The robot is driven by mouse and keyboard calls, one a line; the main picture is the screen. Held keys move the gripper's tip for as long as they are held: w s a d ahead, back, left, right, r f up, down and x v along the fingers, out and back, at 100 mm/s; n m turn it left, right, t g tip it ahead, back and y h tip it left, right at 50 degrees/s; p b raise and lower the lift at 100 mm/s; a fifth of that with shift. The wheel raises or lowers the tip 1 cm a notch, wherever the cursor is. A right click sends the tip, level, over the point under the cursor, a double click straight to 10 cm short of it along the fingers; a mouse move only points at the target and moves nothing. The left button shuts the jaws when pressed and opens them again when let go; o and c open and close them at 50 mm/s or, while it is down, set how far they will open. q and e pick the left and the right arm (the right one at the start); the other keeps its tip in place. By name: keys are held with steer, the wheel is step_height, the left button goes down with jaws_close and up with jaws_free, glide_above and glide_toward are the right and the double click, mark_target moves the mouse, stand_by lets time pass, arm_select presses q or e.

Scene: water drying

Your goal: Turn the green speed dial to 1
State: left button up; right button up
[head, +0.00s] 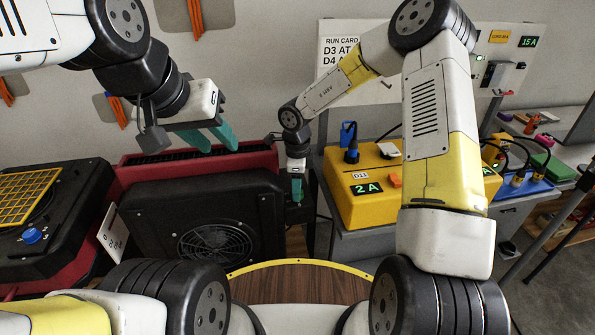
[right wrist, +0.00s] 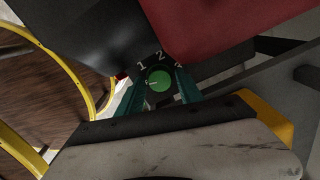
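The green speed dial (right wrist: 159,79) shows in the right wrist view on a dark panel, with white marks 1, 2 and a partly cut-off third figure around it. A small pale mark lies on the left part of its face. My right gripper's teal fingers (right wrist: 158,92) stand apart on either side of the dial; I cannot tell whether they touch it. In the head view my right gripper (head: 297,190) is at the right side of the black fan unit (head: 150,205), and the dial is hidden. My left gripper (head: 212,140) is open and empty above the unit.
A yellow box (head: 365,205) with a "2 A" display stands on a grey bench right of my right gripper. A black machine with a yellow grid (head: 25,195) and blue knob (head: 32,236) is at left. A round wooden table (head: 300,282) is in front.

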steer(key=shift+o, duration=0.6)
step_height(320, 180, up, 8)
steer(key=shift+f, duration=0.1)
